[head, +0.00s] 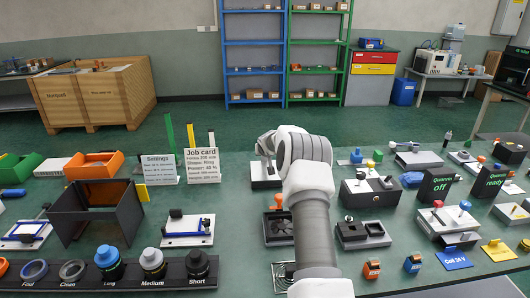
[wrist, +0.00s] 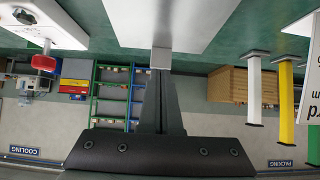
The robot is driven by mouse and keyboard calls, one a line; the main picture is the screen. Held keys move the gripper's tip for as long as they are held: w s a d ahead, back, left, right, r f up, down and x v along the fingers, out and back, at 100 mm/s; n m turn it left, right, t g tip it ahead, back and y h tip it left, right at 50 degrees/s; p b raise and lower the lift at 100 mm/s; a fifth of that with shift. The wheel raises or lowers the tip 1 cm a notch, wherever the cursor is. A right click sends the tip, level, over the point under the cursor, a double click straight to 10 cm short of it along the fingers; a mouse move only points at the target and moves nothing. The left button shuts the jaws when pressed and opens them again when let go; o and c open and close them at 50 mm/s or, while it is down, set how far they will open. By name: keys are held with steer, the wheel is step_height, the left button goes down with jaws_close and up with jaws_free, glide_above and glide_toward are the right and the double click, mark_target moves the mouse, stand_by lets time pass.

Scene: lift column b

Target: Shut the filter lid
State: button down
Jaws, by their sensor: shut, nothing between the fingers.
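My gripper (wrist: 161,62) is shut and empty in the wrist view, its fingertips together against the edge of a pale panel (wrist: 175,20) in that picture. I cannot tell whether they touch it. In the head view the fingers are not clear behind my pale wrist. No part is plainly labelled as the filter lid. A dark square unit with a round fan-like opening (head: 278,229) lies just left of my arm, partly covered by it, with an orange knob above it. A white base (head: 265,183) with a grey fitting stands behind, left of my wrist.
A dark unit with knobs (head: 370,191) stands right of my arm. A rack of labelled rings and caps (head: 100,277) fills the front left. Green floor lies behind the table.

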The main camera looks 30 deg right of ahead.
steer(key=shift+w+r+p, duration=0.1)
steer(key=shift+r+p, duration=0.1)
steer(key=shift+p, duration=0.3)
steer(key=shift+d+f+g+p, duration=0.1)
steer(key=shift+g+p, duration=0.2)
steer(key=shift+p, duration=0.15)
steer(key=shift+w+f, duration=0.15)
steer(key=shift+f, duration=0.2)
steer(key=shift+w+d+f+b, duration=0.1)
steer(key=shift+w+f+b, duration=0.05)
steer(key=shift+f+b, duration=0.3)
steer(key=shift+r, duration=0.1)
steer(key=shift+v, duration=0.8)
steer(key=p+v, duration=0.1)
steer(key=v, duration=1.4)
steer(key=shift+s+r, duration=0.25)
steer(key=shift+r, duration=0.2)
steer(key=shift+d, duration=0.1)
